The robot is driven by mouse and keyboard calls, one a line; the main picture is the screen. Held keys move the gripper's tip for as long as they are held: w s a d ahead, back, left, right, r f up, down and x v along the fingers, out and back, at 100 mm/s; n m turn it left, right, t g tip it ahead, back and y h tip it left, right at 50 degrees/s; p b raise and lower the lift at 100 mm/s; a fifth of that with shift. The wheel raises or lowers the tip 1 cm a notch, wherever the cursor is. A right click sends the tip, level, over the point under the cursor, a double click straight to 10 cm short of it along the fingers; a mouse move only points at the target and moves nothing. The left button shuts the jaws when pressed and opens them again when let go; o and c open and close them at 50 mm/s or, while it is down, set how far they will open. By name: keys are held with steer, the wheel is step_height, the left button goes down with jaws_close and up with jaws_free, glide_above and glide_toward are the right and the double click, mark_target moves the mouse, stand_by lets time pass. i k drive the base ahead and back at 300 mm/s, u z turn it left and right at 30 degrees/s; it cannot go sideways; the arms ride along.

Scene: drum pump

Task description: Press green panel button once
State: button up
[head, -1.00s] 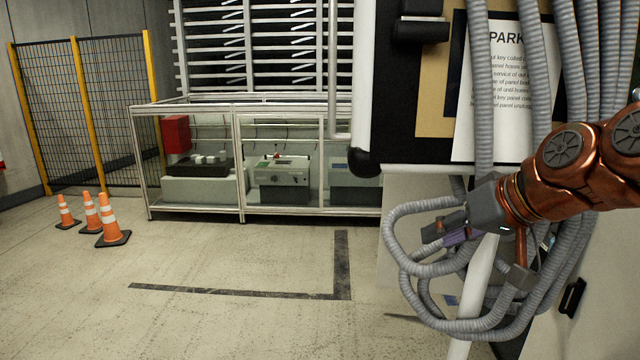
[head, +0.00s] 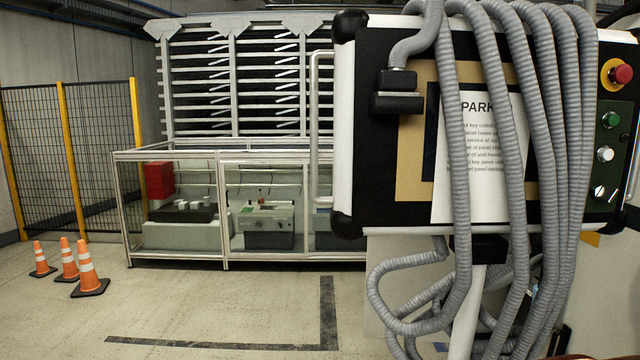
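The control panel (head: 385,215) is a black box with white side edges and black corner bumpers, at the right of the head view. Its green button (head: 611,119) is small and round and sits on a dark green strip at the panel's right side. It is below the red emergency knob (head: 622,74) on its yellow base and above a white button (head: 605,154). My gripper is not in view. Only a thin copper-coloured strip of my arm shows along the bottom right edge.
Several grey corrugated hoses (head: 497,150) hang across the panel, left of the buttons. A paper sheet (head: 472,198) headed "PARK" is behind them. A glazed cabinet (head: 222,240) and orange cones (head: 87,268) stand at the left. The floor (head: 230,305) between is clear.

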mark_target(613, 120)
steer(key=z, duration=1.25)
steer(key=k, duration=1.05)
steer(key=u, duration=1.1)
steer(key=i, duration=0.5)
steer(key=z, duration=1.25)
